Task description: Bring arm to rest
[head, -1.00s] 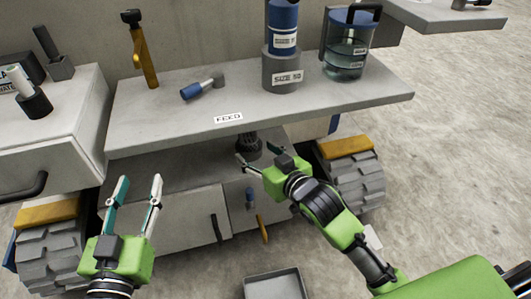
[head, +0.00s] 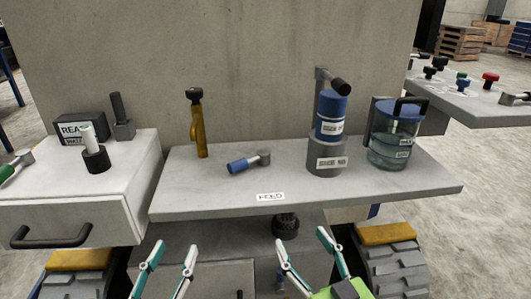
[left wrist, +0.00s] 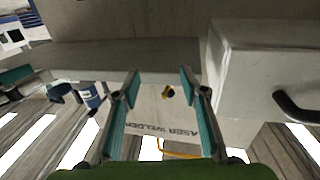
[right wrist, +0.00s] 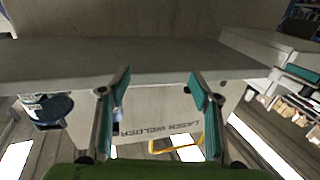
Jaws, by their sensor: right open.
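I cannot tell for sure which thing is the task's arm. A grey post with a black-ended crosspiece (head: 340,85) rises behind the blue labelled cylinder (head: 331,114) at the right of the shelf. A blue-handled grey lever (head: 240,165) lies on the shelf's middle. My left gripper (head: 174,246) is open and empty, low in front of the shelf. My right gripper (head: 301,236) is open and empty, further right, also below the shelf's front edge. Both show open fingers in the left wrist view (left wrist: 158,80) and the right wrist view (right wrist: 159,78).
The shelf (head: 210,199) carries a FEED label. A yellow upright tool (head: 200,137) and a blue-lidded jar (head: 394,135) stand on it. A white drawer unit (head: 80,216) is at the left; another tabletop (head: 465,108) is at the right. The shelf's front is clear.

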